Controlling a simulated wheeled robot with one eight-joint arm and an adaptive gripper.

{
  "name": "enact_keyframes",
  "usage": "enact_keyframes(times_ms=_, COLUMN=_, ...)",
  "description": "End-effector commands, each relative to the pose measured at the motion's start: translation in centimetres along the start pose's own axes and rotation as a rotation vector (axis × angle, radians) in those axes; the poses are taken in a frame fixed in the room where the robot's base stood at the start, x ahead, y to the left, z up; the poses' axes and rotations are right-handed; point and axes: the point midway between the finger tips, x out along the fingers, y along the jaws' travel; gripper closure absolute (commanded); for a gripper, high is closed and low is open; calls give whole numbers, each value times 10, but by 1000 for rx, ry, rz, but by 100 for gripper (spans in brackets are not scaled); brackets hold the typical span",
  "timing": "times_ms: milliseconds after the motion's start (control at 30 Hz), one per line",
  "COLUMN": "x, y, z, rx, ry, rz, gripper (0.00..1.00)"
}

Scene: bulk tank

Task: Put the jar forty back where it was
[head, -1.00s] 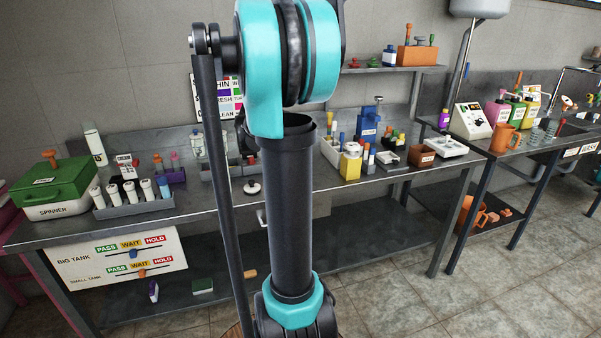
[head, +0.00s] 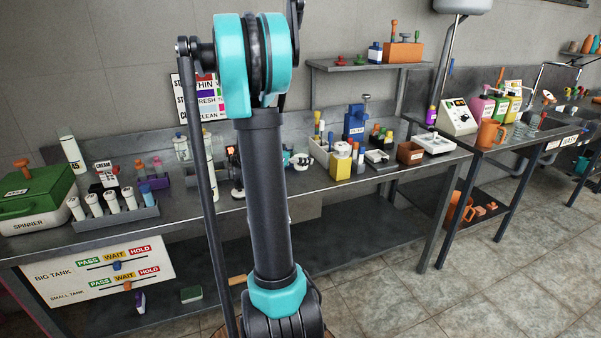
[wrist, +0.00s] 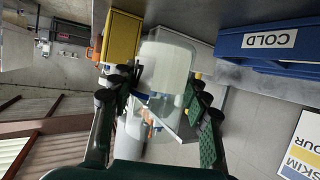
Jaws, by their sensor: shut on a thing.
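In the wrist view my gripper (wrist: 162,88) is shut on a pale, translucent jar (wrist: 167,58), with a dark finger on either side of it. No number on this jar can be read, so I cannot tell whether it is jar forty. In the head view my own arm stands in front of the bench, and I cannot make out the gripper or the held jar clearly. A clear jar (head: 182,147) stands at the back of the bench, left of my arm.
The long bench (head: 350,186) carries a green spinner box (head: 35,200), a rack of white tubes (head: 118,216) and a blue filter device (head: 354,122). An orange mug (head: 490,134) is on the right-hand table. The wrist view shows a blue COLD box (wrist: 270,42) and a yellow box (wrist: 121,38).

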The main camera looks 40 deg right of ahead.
Motion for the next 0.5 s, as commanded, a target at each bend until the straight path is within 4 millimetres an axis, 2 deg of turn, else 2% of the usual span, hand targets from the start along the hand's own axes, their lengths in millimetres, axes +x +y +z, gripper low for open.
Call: enact_keyframes(times_ms=500, x=19, y=-1, z=45, rx=0, ry=0, rz=0, gripper=94)
